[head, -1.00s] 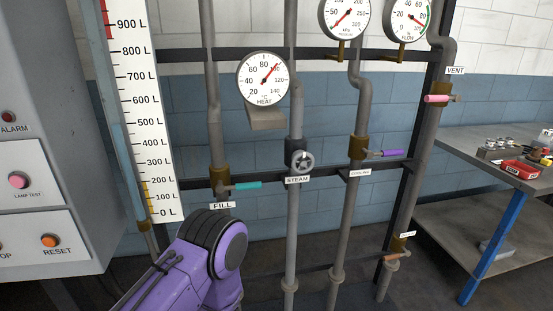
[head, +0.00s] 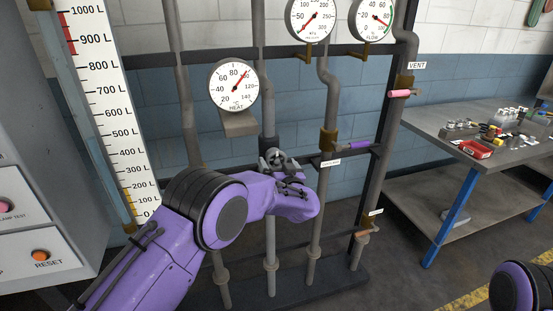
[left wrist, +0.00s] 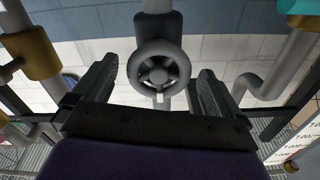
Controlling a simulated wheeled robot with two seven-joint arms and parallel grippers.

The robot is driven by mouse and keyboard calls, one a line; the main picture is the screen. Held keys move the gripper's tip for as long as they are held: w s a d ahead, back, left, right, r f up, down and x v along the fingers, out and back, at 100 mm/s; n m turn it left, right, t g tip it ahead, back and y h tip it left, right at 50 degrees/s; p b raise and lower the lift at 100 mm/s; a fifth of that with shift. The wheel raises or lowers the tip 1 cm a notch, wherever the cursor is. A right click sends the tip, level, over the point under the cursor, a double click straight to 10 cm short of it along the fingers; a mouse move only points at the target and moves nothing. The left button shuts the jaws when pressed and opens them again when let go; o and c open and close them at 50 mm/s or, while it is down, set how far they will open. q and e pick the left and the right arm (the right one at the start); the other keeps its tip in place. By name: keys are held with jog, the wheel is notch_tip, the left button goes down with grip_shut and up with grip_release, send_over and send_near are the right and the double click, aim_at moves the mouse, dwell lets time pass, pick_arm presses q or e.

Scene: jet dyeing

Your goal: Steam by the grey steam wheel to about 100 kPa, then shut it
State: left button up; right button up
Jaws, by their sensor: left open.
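The grey steam wheel (head: 277,155) sits on its vertical pipe, partly hidden behind my left gripper (head: 284,171) in the head view. In the left wrist view the round, spoked wheel (left wrist: 158,68) lies between the two dark fingers of the open left gripper (left wrist: 157,80). A gap shows on each side, and neither finger visibly touches the rim. The kPa pressure gauge (head: 311,16) is at the top; its red needle lies on a diagonal, and the exact reading is too small to tell. My right gripper is out of view.
The heat gauge (head: 234,87) is above the wheel on the left. A purple valve handle (head: 360,144) and pink vent handle (head: 399,94) are to the right. A workbench (head: 430,122) with small items stands at the right. The level scale (head: 115,120) is at the left.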

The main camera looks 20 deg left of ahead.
pick_arm(q)
jog(key=shift+x, duration=1)
jog(key=c, duration=0.9)
jog(key=shift+f, duration=0.1)
jog(key=shift+c, duration=0.2)
